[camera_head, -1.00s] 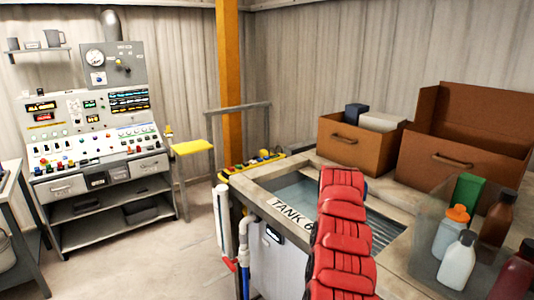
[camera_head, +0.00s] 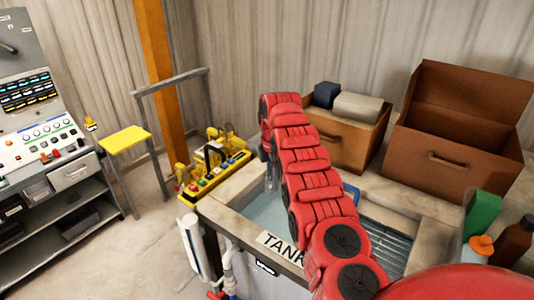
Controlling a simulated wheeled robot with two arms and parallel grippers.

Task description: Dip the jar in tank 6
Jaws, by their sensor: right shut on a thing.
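Tank 6 (camera_head: 262,238) is a sunken basin of bluish water in a grey-rimmed bench, with its label on the front edge partly covered by my red right arm. The arm reaches across the tank to its far left part. My right gripper (camera_head: 266,158) points down at the arm's far end, mostly hidden behind it. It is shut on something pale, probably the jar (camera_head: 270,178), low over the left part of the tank. The jar is small and mostly covered, so I cannot tell whether it touches the water. My left gripper is not in view.
A yellow control box (camera_head: 215,178) stands at the tank's back left corner. Two brown boxes (camera_head: 352,148) (camera_head: 450,158) stand behind the tank. Bottles (camera_head: 478,250) and a green carton (camera_head: 482,213) are at the right. A yellow-topped stool (camera_head: 124,139) and a console (camera_head: 45,145) are at the left.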

